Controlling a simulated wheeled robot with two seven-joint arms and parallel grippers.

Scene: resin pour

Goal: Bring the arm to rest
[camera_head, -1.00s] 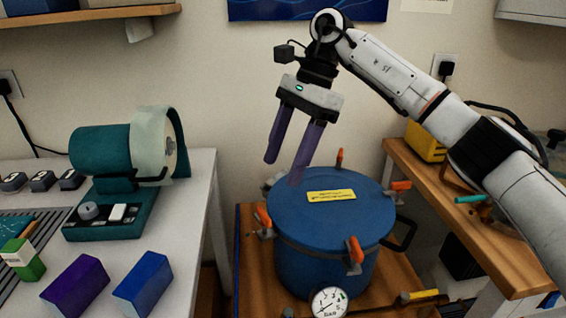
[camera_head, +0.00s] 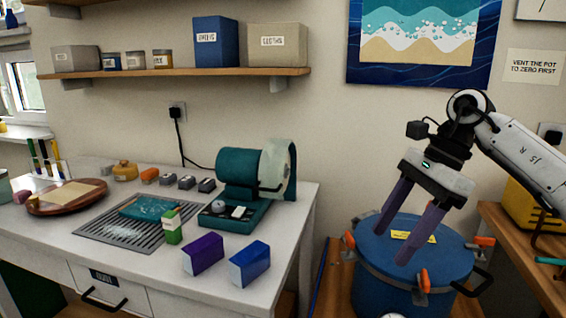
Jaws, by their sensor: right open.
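My right arm comes in from the right edge. Its gripper (camera_head: 408,235) hangs with its two purple fingers apart and nothing between them. The fingers show in front of the lid of a blue pressure pot (camera_head: 385,292); I cannot tell how far above the lid they are. The pot has orange-handled clamps and a yellow label (camera_head: 413,237) on its lid. Its lower part is cut off by the picture's bottom edge. My left gripper is not in view.
A shelf (camera_head: 200,73) hangs above. A wooden bench (camera_head: 525,260) stands at right.

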